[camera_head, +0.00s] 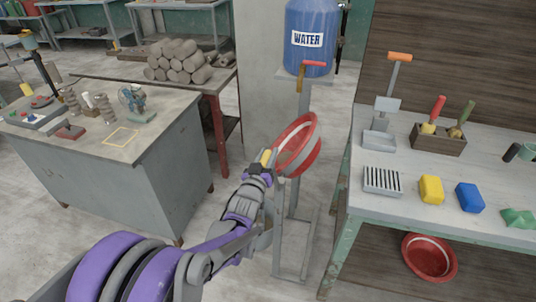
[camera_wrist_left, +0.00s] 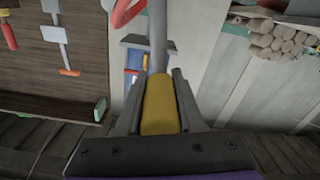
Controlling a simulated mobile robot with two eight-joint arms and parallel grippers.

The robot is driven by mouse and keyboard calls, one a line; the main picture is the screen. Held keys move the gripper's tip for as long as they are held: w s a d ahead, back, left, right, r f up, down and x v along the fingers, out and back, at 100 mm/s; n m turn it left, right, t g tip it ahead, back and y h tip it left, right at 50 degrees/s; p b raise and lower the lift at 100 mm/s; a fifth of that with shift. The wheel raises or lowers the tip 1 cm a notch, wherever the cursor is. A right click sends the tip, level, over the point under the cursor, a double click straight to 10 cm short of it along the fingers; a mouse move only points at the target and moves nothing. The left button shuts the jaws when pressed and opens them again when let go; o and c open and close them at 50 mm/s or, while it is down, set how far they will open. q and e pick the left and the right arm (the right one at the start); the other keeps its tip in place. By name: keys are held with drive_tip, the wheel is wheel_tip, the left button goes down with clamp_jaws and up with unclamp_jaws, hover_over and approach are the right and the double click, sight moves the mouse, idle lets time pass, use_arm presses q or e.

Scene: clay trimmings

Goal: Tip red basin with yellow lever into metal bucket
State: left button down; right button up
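The red basin (camera_head: 299,145) hangs tilted steeply on a grey metal stand in the middle of the head view. A piece of its red rim (camera_wrist_left: 126,10) shows at the top of the left wrist view. The yellow lever (camera_wrist_left: 160,106) lies between the fingers of my left gripper (camera_wrist_left: 158,108), which looks shut on it. In the head view my left gripper (camera_head: 262,168) is just left of the basin, with the lever's yellow tip (camera_head: 266,157) showing. I cannot make out a metal bucket. My right gripper is not in view.
A blue water barrel (camera_head: 312,35) with a red-handled tap stands behind the basin. A workbench (camera_head: 410,205) with tools and coloured blocks is on the right, a second red basin (camera_head: 429,257) beneath it. A grey cabinet (camera_head: 120,170) is on the left.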

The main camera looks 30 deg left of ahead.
use_arm(q)
drive_tip(key=shift+s+a+f, duration=0.15)
drive_tip(key=shift+a, duration=0.4)
drive_tip(key=c, duration=0.5)
unclamp_jaws()
drive_tip(key=shift+d, duration=0.1)
drive_tip(key=v, duration=1)
drive_tip(key=shift+s+d, duration=0.15)
drive_tip(key=shift+s, duration=0.2)
